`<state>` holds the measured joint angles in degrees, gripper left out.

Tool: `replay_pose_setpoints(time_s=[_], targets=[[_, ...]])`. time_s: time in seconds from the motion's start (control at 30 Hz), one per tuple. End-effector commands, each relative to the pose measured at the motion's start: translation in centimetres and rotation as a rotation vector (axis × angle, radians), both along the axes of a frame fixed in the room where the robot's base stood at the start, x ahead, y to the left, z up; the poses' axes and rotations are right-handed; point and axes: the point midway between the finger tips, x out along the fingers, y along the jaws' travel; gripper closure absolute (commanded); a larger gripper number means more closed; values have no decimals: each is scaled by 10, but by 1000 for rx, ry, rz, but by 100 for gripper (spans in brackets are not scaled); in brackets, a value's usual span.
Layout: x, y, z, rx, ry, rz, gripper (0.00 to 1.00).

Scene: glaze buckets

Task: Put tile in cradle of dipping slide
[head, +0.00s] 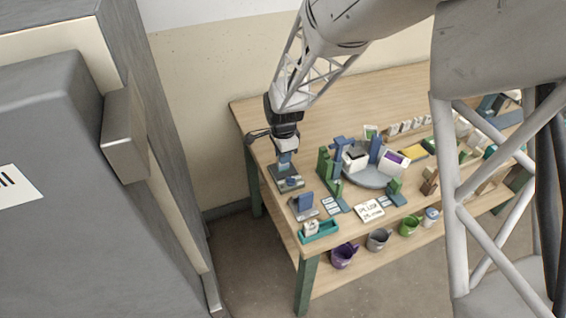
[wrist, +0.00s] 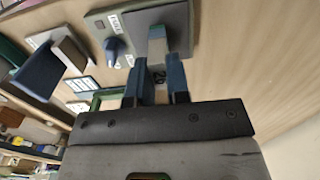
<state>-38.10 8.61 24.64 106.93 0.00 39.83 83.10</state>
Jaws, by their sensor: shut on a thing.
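My gripper (head: 284,158) is over the left end of the table in the head view. In the wrist view its two blue fingers (wrist: 157,85) are shut on a small pale piece (wrist: 157,48), which looks like the tile; its far end is over a dark grey plate, and I cannot tell whether it touches. That plate belongs to a grey device (head: 290,184) with a label and a blue knob (wrist: 113,46). Beside it is a device with an upright blue block (head: 305,202), also in the wrist view (wrist: 38,73). I cannot tell which is the dipping slide; no cradle is clearly visible.
A teal tray (head: 320,232) is at the front left corner. Green stands (head: 326,163) and a round grey turntable (head: 370,178) are to the right. Buckets, including a purple one (head: 344,256), stand on the lower shelf. The tabletop behind is bare.

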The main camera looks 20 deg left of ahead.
Motion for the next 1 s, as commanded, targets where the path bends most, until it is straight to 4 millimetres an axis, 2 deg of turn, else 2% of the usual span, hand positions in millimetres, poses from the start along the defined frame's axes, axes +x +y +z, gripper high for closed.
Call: replay_pose_setpoints(time_s=[0.17,1.0], targets=[[0,0,6,1,-1,0,100],[0,0,58,1,-1,0,100]])
